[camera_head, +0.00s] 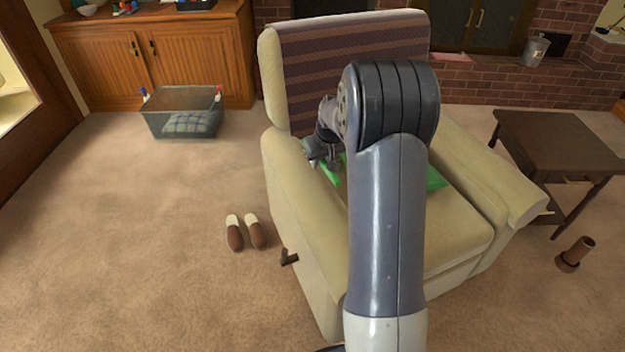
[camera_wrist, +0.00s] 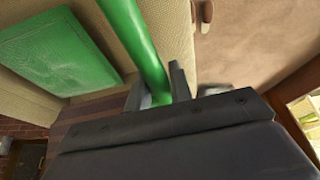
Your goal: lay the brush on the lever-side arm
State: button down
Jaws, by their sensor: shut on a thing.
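The brush shows as a thick, smooth green handle (camera_wrist: 141,38) in the wrist view, running from between my fingers to the top edge. Its other end is hidden. My gripper (camera_head: 322,162) is shut on this handle; its fingers also show in the wrist view (camera_wrist: 158,90). In the head view it is by the inner rear part of the lever-side arm (camera_head: 296,200), the armchair's left arm. A small dark lever (camera_head: 289,258) sticks out of that side. I cannot tell whether the brush touches the arm.
A flat green thing (camera_head: 436,180) lies on the armchair seat; it also shows in the wrist view (camera_wrist: 58,48). Slippers (camera_head: 245,233) stand on the carpet left of the chair. A bin (camera_head: 184,112) is behind them. A dark side table (camera_head: 555,140) stands at right.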

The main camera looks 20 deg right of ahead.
aim_at(318, 191)
notch_tip(318, 191, down, 10)
jog(key=shift+r+b, duration=0.1)
jog(key=shift+b, duration=0.7)
jog(key=shift+f+b, duration=0.3)
jog(key=shift+f, duration=0.05)
jog(key=c, duration=1.3)
grip_release()
jog(key=shift+r, duration=0.1)
jog(key=shift+r+p, duration=0.45)
jog(key=p+v, duration=0.1)
jog(key=v, duration=1)
jog(key=shift+s+r, duration=0.2)
jog(key=shift+d, duration=0.1)
